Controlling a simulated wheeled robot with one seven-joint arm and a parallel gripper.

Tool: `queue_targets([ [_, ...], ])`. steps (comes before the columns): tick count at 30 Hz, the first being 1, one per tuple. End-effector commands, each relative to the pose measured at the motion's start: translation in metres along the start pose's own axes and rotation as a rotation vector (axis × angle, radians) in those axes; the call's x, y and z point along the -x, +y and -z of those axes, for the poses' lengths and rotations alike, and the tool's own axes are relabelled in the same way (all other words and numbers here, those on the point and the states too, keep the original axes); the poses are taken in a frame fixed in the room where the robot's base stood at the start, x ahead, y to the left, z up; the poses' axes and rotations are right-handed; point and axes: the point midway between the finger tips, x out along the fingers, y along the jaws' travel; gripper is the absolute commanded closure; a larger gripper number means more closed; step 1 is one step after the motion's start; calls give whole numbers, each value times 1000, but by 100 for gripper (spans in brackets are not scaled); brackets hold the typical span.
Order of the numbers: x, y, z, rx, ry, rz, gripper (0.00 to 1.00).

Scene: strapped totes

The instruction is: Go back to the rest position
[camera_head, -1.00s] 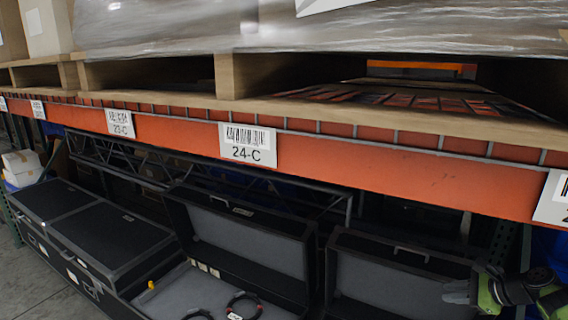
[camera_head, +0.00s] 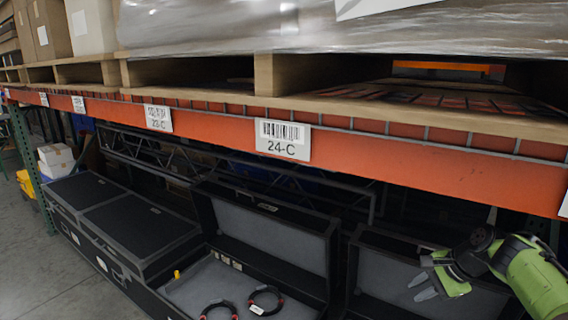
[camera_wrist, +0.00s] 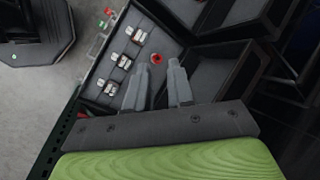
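My gripper (camera_head: 424,287) is at the lower right of the head view, on my green and black arm, in front of an open black case (camera_head: 385,270). In the wrist view my gripper (camera_wrist: 158,80) shows two grey fingers with a gap between them and nothing held. An open case with grey lining (camera_head: 215,280) lies left of my gripper in the head view. Two dark cable loops (camera_head: 265,300) with red marks lie in it. The wrist view shows small metal parts (camera_wrist: 124,62) and a red ring (camera_wrist: 156,58) beyond the fingers.
An orange rack beam (camera_head: 390,165) with label 24-C (camera_head: 283,139) runs above the cases. Wrapped pallets (camera_head: 200,25) sit on it. Closed black cases (camera_head: 140,225) stand to the left. White boxes (camera_head: 55,155) and open grey floor (camera_head: 30,260) are at far left.

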Motion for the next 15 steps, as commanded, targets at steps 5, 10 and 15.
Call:
queue_targets([
  [5,15,3,-89,342,102,-159,78],
  [10,52,41,-177,714,220,-289,78],
  [15,91,107,-239,1031,301,-321,78],
])
